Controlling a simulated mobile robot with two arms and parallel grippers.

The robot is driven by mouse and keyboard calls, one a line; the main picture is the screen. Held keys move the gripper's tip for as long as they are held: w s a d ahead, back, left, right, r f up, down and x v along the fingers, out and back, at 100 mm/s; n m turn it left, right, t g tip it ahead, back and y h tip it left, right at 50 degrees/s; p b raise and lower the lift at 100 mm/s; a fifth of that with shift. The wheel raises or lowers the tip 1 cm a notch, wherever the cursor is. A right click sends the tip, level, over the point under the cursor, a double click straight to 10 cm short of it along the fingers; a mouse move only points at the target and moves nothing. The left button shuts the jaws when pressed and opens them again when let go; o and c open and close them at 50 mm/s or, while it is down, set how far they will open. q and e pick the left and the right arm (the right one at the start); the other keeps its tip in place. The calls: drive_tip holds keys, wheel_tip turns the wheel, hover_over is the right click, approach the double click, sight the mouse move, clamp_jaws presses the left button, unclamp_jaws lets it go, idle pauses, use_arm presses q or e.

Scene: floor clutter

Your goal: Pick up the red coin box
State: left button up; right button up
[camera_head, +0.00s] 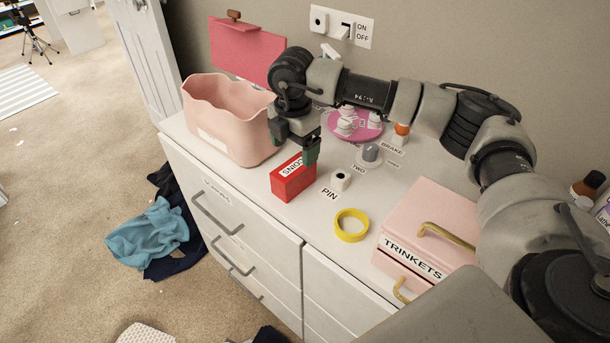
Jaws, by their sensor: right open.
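The red coin box (291,181), with a white label reading COINS, sits on the white dresser top near its front edge. My right gripper (297,150) points down just above and behind the box, with its fingers apart. One dark green finger reaches down by the box's right rear side. The other finger is at the left, above the back of the box. The gripper holds nothing, and I cannot tell whether it touches the box. My left gripper is out of view.
A pink wavy bin (222,112) stands left of the box. A pink tray (354,124) with white pieces lies behind. Clothes (148,236) lie on the floor.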

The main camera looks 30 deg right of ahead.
sight(293, 167)
drive_tip(key=f, duration=0.4)
drive_tip(key=shift+w+a, duration=0.2)
drive_tip(key=shift+a, duration=0.15)
drive_tip(key=shift+f, duration=0.15)
drive_tip(key=shift+s+d+f, duration=0.1)
drive_tip(key=shift+f, duration=0.25)
wheel_tip(293, 167, down, 4)
drive_tip(key=shift+r+p, duration=0.15)
drive_tip(key=shift+p, duration=0.15)
drive_tip(key=shift+f, duration=0.35)
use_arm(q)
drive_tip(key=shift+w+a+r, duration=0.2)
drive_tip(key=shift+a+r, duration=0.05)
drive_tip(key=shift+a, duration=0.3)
use_arm(e)
drive_tip(key=shift+c, duration=0.3)
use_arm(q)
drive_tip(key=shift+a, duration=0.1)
use_arm(e)
drive_tip(key=c, duration=1.2)
